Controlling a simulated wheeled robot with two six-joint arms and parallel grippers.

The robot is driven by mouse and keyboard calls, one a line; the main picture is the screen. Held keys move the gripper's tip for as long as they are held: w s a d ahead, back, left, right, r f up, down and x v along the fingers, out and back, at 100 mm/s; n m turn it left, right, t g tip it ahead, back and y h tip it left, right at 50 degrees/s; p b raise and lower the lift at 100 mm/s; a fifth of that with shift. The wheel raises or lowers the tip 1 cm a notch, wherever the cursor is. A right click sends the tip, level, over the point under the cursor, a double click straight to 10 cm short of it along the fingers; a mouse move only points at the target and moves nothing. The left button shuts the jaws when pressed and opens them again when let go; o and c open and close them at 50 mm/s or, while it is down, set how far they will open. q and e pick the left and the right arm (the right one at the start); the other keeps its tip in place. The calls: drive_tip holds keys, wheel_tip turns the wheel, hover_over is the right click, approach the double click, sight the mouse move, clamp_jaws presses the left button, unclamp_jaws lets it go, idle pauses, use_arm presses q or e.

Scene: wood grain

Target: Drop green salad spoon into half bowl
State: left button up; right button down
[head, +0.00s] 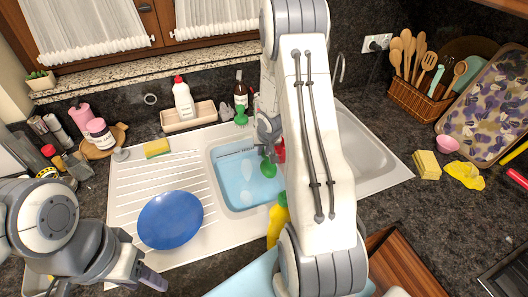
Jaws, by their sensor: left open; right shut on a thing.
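The green salad spoon (268,168) shows as a green rounded end over the right side of the half bowl (232,180), the small sink basin with pale blue water. My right gripper (268,130) is shut on it, above the basin's back right part. The rest of the spoon is hidden by the gripper and my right arm. My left gripper (140,270) is open and empty at the lower left, near the front edge of the drainboard.
A blue plate (170,220) lies on the ribbed drainboard, left of the basin. A yellow bottle (277,222) stands near the basin's front right. A sponge (157,148) and white bottle (183,100) are behind. My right arm hides part of the sink.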

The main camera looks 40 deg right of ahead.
drive_tip(key=shift+r, duration=0.35)
drive_tip(key=shift+w, duration=0.1)
drive_tip(key=w+a+f+b, duration=0.3)
drive_tip(key=w+f+b, duration=0.2)
drive_tip(key=f, duration=0.2)
drive_tip(key=shift+w+f, duration=0.15)
drive_tip(key=shift+w, duration=0.2)
drive_tip(key=c, duration=0.8)
unclamp_jaws()
drive_tip(key=shift+o, duration=0.2)
